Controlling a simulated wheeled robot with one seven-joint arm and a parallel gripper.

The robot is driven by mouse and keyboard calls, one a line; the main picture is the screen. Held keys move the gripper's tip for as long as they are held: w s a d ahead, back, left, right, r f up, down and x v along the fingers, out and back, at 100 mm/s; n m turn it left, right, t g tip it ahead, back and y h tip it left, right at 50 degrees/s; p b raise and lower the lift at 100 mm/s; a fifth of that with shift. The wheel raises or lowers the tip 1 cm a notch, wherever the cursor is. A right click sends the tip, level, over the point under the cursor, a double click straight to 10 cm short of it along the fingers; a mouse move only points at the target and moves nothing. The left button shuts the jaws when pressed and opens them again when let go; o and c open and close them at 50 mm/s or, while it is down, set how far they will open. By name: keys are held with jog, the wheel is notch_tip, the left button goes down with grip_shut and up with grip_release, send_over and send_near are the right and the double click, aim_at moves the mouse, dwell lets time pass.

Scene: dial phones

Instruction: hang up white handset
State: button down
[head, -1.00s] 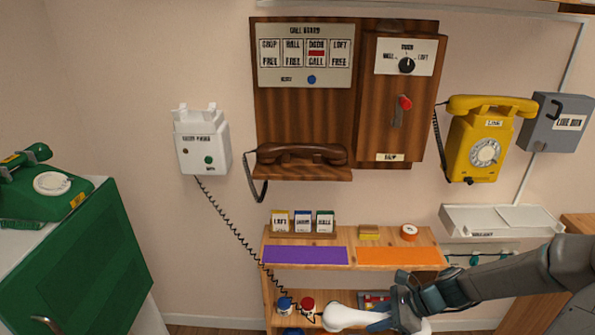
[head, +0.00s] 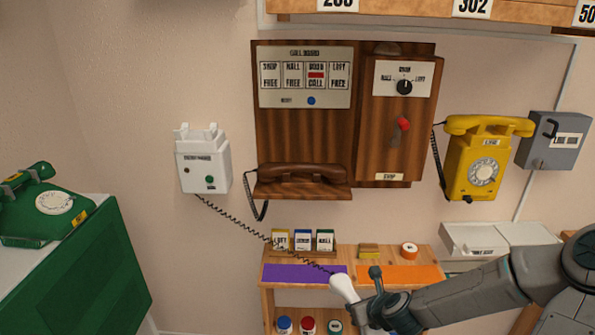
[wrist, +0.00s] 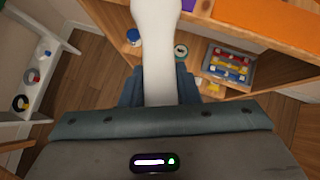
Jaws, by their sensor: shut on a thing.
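The white handset (head: 344,288) is in my gripper (head: 374,312), which is shut on it in front of the wooden shelf. In the wrist view the handset (wrist: 157,50) runs up between the fingers of my gripper (wrist: 158,88), and its far end is cut off by the top edge. A dark coiled cord (head: 262,237) runs from the handset up to the white wall phone (head: 203,165). That phone hangs on the wall at the left, with an empty two-pronged cradle (head: 198,131) on top. The handset is below and to the right of it.
The wooden call board (head: 303,130) carries a brown handset (head: 303,173). A yellow phone (head: 482,160) hangs at the right. The shelf (head: 355,262) holds cards and tape. A green phone (head: 45,205) stands on a green cabinet (head: 85,270). The wall below the white phone is clear.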

aim_at(352, 290)
jog(key=shift+w+a+r+m+h, duration=0.4)
jog(key=shift+w+r+m+h, duration=0.2)
jog(key=shift+r+m+h, duration=0.25)
jog(key=shift+w+a+r+m+t+h, duration=0.15)
jog(key=shift+w+r+m+h, duration=0.2)
jog(key=shift+m, duration=0.3)
jog(key=shift+w+r+m+t+h, duration=0.1)
jog(key=shift+r+m+t+h, duration=0.05)
jog(key=shift+r+m+h, duration=0.4)
jog(key=shift+f, duration=0.1)
